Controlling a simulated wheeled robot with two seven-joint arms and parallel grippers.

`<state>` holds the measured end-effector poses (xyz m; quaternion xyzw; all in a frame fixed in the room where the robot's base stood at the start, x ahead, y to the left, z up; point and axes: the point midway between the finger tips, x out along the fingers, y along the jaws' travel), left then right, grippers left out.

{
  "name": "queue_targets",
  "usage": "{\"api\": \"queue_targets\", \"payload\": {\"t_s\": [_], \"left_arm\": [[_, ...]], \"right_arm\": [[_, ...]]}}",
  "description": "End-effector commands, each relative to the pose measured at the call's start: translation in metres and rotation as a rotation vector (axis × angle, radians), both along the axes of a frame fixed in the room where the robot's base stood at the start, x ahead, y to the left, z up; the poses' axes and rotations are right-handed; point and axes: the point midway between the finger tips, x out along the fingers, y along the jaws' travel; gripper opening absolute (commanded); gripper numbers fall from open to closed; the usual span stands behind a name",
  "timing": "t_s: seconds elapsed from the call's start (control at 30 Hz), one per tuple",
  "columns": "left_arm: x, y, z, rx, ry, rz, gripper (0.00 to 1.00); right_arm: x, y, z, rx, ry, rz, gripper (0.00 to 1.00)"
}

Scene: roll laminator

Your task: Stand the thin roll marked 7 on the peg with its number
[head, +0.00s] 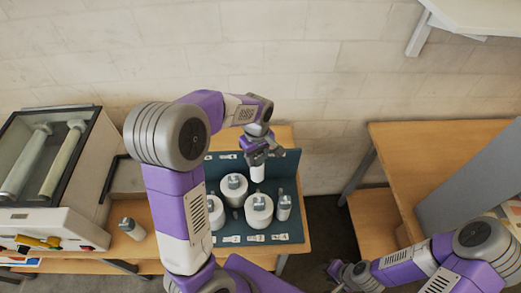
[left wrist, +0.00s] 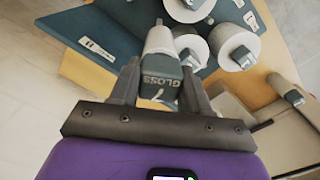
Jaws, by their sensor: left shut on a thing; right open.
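My left gripper (head: 257,157) is shut on a thin white roll (head: 258,174) with a grey cap, upright over the back of the dark teal peg board (head: 281,165). My right gripper (head: 345,272) is open and empty, low at the right, away from the board.
Thick white rolls (head: 259,212) with grey caps stand on the board, with another thin roll (head: 284,208) at its right. White label plates (head: 281,237) line the board edges. A capped roll (head: 131,228) stands near the laminator (head: 48,185). A wooden table (head: 430,150) is at right.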

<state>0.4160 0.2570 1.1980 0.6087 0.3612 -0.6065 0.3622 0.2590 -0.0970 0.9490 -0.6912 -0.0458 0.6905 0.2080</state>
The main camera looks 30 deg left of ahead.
Motion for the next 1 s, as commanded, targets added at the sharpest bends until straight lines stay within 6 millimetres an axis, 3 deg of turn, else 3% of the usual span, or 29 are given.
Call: {"api": "queue_targets", "payload": {"t_s": [1.0], "left_arm": [[0.0, 0.0, -0.102, 0.0, 0.001, -0.001, 0.0]], "right_arm": [[0.001, 0.0, -0.083, 0.0, -0.001, 0.0, 0.43]]}}
